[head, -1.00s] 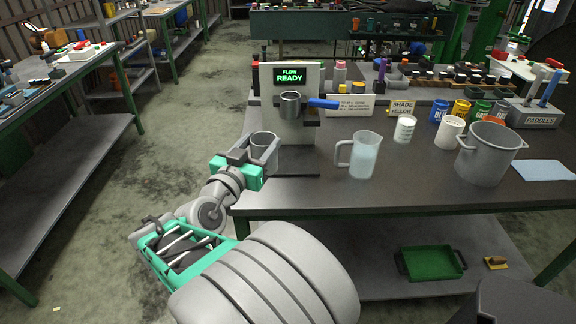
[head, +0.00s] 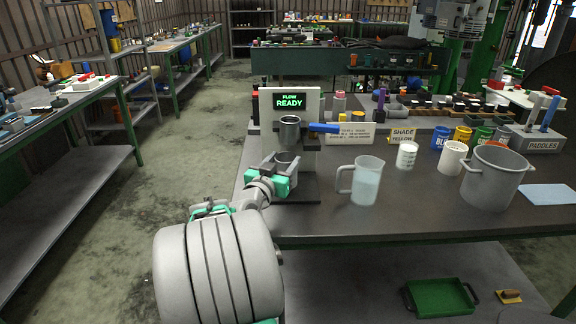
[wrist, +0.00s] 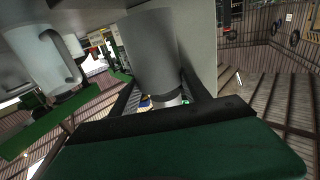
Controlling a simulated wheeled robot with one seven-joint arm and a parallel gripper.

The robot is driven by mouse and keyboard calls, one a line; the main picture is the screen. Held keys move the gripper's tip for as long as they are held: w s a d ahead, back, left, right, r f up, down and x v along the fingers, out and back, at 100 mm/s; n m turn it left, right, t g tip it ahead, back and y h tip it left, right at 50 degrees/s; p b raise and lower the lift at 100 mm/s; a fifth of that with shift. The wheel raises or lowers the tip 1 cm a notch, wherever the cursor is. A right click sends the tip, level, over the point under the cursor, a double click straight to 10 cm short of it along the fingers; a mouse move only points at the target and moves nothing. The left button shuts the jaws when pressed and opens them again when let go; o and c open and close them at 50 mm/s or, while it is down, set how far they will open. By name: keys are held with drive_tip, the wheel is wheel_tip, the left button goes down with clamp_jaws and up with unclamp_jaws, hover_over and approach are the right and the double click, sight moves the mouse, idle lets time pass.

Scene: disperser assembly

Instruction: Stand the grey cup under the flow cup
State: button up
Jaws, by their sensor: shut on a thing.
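The grey cup (head: 287,168) is upright between the fingers of my gripper (head: 284,160), which is shut on it. It also fills the upper middle of the wrist view (wrist: 155,50). The flow cup (head: 289,129) is a small metal cup on the flow stand (head: 310,105), with a blue handle (head: 323,127) to its right. In the head view the grey cup appears just below the flow cup, over the stand's dark base plate (head: 305,190). My gripper hides part of the cup, and I cannot tell whether its bottom touches the plate.
A clear pitcher (head: 366,183) stands right of the stand.

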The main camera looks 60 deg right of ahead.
sight(288, 156)
drive_tip(key=d, duration=0.3)
drive_tip(key=shift+w, duration=0.1)
drive_tip(key=shift+d+f, duration=0.2)
drive_tip(key=shift+f, duration=1.55)
drive_tip(key=shift+f, duration=0.1)
drive_tip(key=o, duration=1.5)
drive_tip(key=shift+a, duration=0.15)
drive_tip(key=a, duration=0.3)
drive_tip(key=a+b, duration=0.1)
drive_tip(key=a, duration=0.6)
drive_tip(key=shift+s+a, duration=0.3)
drive_tip(key=shift+a, duration=0.05)
drive_tip(key=shift+s+a, duration=0.15)
drive_tip(key=shift+a, duration=0.4)
